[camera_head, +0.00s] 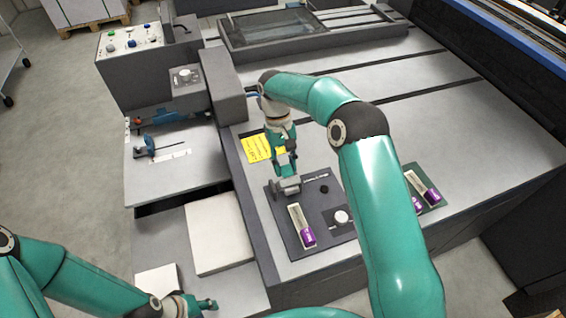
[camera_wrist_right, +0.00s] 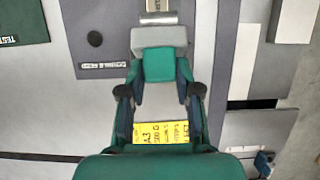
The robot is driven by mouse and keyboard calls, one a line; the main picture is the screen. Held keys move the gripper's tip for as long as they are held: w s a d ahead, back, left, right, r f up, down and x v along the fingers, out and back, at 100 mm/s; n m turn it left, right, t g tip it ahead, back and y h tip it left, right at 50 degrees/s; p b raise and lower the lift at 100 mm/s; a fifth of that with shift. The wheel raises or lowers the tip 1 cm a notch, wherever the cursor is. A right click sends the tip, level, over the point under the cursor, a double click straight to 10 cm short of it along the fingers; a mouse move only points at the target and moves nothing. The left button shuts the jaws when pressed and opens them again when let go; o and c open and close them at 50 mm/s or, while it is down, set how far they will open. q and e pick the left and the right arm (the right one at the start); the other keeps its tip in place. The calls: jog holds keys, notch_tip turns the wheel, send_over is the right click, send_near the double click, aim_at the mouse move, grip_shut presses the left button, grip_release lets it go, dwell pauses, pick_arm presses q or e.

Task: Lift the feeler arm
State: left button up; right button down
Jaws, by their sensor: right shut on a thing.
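The feeler arm (camera_head: 287,187), a grey block-like piece, sits at the upper left of a dark plate (camera_head: 280,218) on the machine bed. In the right wrist view its grey end (camera_wrist_right: 158,39) lies just beyond my fingertips. My right gripper (camera_head: 286,168) reaches down onto it from above and is shut on it. In the right wrist view my fingers (camera_wrist_right: 162,82) stand on both sides of a teal block that overlaps the grey part; their contact faces are hidden. My left gripper (camera_head: 200,305) is low at the bottom edge, far from the feeler arm; its jaws are unclear.
A yellow note (camera_head: 257,147) lies beside the plate. A purple-ended unit (camera_head: 306,236) and a dark knob (camera_head: 324,189) are close by on the plate. A grey housing (camera_head: 222,85) rises behind left.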

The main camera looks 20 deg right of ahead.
jog(key=shift+w+f+g+p, duration=0.25)
jog(key=shift+w+g+p, duration=0.15)
jog(key=shift+w+g, duration=0.1)
jog(key=shift+w+f+g+p, duration=0.2)
jog(key=shift+w+g+p, duration=0.2)
jog(key=shift+w, duration=0.1)
jog(key=shift+w+f, duration=0.2)
jog(key=shift+w, duration=0.05)
jog(key=c, duration=1.2)
grip_release()
jog(key=shift+c, duration=0.2)
jog(key=o, duration=0.4)
jog(key=shift+w, duration=0.15)
jog(key=shift+o, duration=0.2)
jog(key=shift+r, duration=0.1)
jog(key=shift+r, duration=0.1)
jog(key=shift+s, duration=0.25)
